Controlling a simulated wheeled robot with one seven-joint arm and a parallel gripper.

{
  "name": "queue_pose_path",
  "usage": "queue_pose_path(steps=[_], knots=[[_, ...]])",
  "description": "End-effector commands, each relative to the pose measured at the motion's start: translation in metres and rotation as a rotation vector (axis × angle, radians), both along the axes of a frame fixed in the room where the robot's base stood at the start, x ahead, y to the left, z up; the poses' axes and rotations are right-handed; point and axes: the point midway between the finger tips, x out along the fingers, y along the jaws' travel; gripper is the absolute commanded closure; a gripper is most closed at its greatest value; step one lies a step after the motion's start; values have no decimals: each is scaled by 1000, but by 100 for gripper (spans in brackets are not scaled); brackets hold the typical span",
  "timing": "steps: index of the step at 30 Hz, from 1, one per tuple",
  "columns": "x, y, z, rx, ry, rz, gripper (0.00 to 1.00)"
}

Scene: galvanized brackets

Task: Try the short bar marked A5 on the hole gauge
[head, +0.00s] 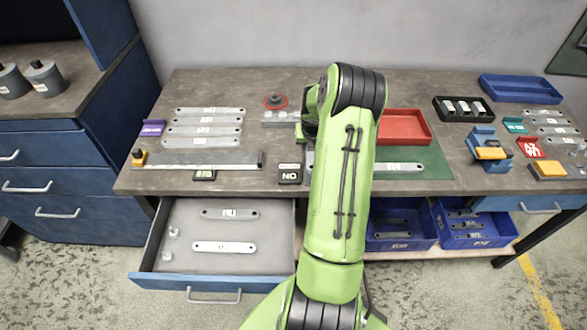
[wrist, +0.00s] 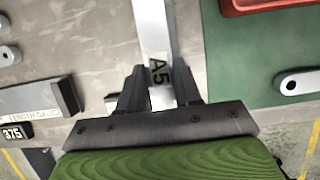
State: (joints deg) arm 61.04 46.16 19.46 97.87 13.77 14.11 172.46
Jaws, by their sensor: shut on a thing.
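The short bar marked A5 (wrist: 153,30) is a flat pale metal bar with its black label between my fingers in the wrist view. My gripper (wrist: 159,82) is shut on it, and the bar runs up out of the top of that view. In the head view my own arm covers the gripper and the held bar. A small grey block (head: 278,118) stands behind, left of my arm, near a red round piece (head: 275,101). I cannot tell surely whether this block is the hole gauge.
The length gauge (head: 205,160) lies at the front left; its end shows in the wrist view (wrist: 40,98). Several bars (head: 204,127) lie behind it. A red tray (head: 405,126) and green mat (head: 435,160) are at right. A drawer (head: 180,262) stands open below.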

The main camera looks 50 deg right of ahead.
Motion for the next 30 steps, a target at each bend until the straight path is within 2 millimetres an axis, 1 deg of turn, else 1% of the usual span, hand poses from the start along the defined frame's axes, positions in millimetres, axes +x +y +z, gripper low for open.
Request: queue_pose_path(steps=[18,30], knots=[[0,0,2,-2,-1,0,100],[0,0,30,-2,-1,0,100]])
